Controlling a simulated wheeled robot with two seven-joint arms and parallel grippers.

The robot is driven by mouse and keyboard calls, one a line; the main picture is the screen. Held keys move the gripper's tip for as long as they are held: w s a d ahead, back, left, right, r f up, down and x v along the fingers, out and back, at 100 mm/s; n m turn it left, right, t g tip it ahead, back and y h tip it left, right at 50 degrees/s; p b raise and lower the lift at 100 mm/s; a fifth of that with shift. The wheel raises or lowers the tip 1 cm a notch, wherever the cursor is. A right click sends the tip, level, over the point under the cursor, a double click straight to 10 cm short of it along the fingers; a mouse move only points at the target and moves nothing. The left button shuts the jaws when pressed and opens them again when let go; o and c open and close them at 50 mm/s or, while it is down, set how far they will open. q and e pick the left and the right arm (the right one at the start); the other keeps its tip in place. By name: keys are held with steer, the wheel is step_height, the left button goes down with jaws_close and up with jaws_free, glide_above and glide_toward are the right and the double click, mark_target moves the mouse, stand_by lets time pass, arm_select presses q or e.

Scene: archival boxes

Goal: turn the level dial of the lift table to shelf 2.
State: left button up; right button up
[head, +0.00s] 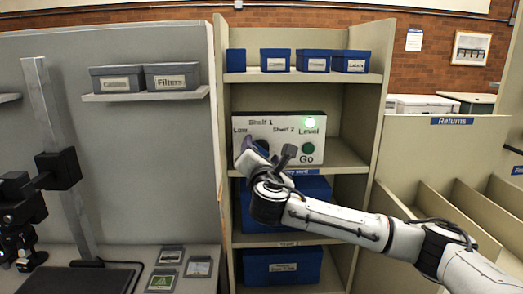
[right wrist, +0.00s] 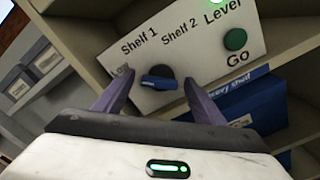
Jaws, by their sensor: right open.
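The white control panel (head: 285,125) stands on a shelf of the beige rack, marked Low, Shelf 1, Shelf 2 and Level. Its dial (right wrist: 158,80) is a dark round knob with a blue bar handle, below the Shelf 1 label in the right wrist view. I cannot tell which mark the bar points to. My right gripper (head: 266,150) is open in front of the panel, its fingers (right wrist: 160,98) to either side of the dial; contact cannot be told. In the head view it hides most of the dial. My left gripper is not in view.
A green Go button (right wrist: 235,39) and a lit green lamp (head: 310,123) are on the panel's right. A blue box (head: 312,187) sits on the shelf below. Small blue boxes (head: 275,60) stand above. A black stand (head: 55,170) is at left.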

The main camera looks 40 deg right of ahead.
steer(key=shift+w+d, duration=0.1)
steer(key=shift+w, duration=0.05)
steer(key=c, duration=1.1)
steer(key=shift+o, duration=0.2)
